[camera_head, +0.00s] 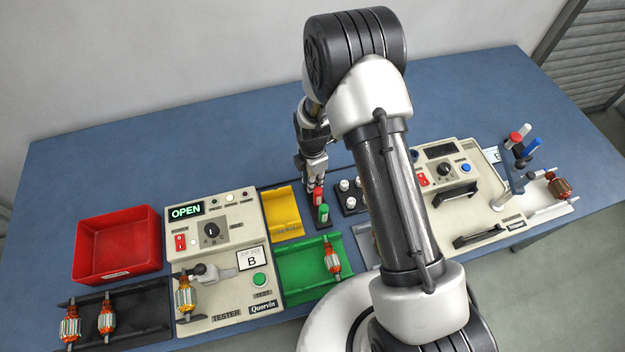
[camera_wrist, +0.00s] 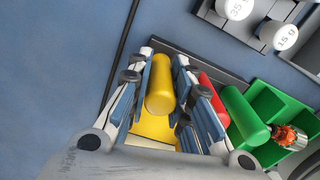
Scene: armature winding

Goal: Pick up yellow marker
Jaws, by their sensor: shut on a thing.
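The yellow marker (camera_wrist: 160,85) stands between the two fingers of my gripper (camera_wrist: 161,72) in the wrist view. The fingers are shut on its sides. In the head view my gripper (camera_head: 313,175) is over the far end of the dark marker holder, and I cannot make out the yellow marker there. Whether its lower end is still in the holder is not clear. A red marker (camera_wrist: 207,92) and a green marker (camera_wrist: 243,113) stand in a row just right of my fingers. The red marker (camera_head: 318,195) and green marker (camera_head: 323,213) also show in the head view.
A yellow tray (camera_head: 283,214) lies left of the marker holder, and a green tray (camera_head: 300,262) with an armature lies in front. White weights (camera_head: 345,186) stand close on the right. The tester (camera_head: 215,255) and red bin (camera_head: 118,245) are left. Bare blue table (camera_head: 240,130) lies behind.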

